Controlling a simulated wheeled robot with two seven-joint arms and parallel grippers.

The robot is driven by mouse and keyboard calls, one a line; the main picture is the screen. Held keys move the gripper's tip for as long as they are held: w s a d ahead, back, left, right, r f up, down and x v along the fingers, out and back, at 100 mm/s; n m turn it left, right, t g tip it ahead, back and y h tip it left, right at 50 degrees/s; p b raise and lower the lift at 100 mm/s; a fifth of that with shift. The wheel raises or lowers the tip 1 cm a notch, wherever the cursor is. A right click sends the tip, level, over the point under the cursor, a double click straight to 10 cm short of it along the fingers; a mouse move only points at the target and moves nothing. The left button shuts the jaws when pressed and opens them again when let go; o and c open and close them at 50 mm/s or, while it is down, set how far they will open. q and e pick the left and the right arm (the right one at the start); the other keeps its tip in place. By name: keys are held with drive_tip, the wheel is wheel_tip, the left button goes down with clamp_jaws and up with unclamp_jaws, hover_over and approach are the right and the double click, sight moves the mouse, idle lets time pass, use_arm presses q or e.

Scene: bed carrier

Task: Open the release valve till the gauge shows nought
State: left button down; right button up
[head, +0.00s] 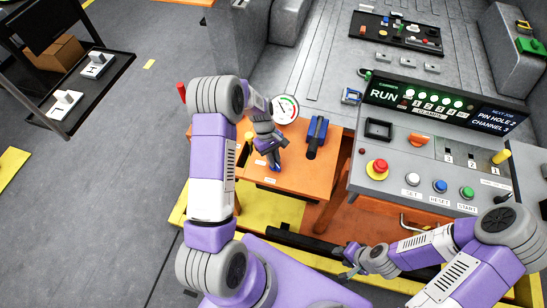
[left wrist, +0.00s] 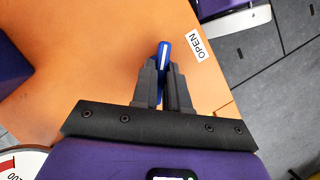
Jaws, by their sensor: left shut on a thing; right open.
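The round white gauge (head: 286,108) stands at the back of the orange bench (head: 258,184). Its dial has red and green parts, but the needle is too small to read. Its edge also shows at the lower left of the left wrist view (left wrist: 14,163). My left gripper (head: 272,163) is low over the bench. In the left wrist view its fingers (left wrist: 163,85) are shut on a blue valve lever (left wrist: 164,50) with a white stripe. An OPEN label (left wrist: 197,47) lies just right of the lever's tip. My right gripper (head: 346,259) is open and empty, away from the bench.
A second blue piece (head: 317,136) stands on the bench right of my left gripper. A grey control console (head: 390,182) with buttons and a lit RUN display (head: 425,108) is at the right. A dark cart (head: 95,95) stands at the far left. Floor between is clear.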

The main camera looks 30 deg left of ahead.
use_arm(q)
drive_tip(key=m, duration=0.2)
drive_tip(key=m+g+y, duration=0.1)
drive_tip(key=m, duration=0.1)
drive_tip(key=shift+d+f+m+g, duration=0.15)
drive_tip(key=shift+f+m+g, duration=0.05)
drive_tip(key=shift+m+g, duration=0.1)
drive_tip(key=shift+d+m+g+y+p, duration=0.15)
drive_tip(key=shift+m+y, duration=0.3)
drive_tip(key=shift+m, duration=0.8)
drive_tip(key=shift+a+m+g+y+p, duration=0.1)
drive_tip(key=shift+m+g+y+p, duration=0.25)
drive_tip(key=shift+m, duration=0.9)
drive_tip(key=c, duration=1.2)
unclamp_jaws()
drive_tip(key=shift+o, duration=0.3)
drive_tip(key=shift+w, duration=0.1)
drive_tip(key=p+v, duration=0.1)
drive_tip(key=v, duration=0.6)
drive_tip(key=shift+r, duration=0.3)
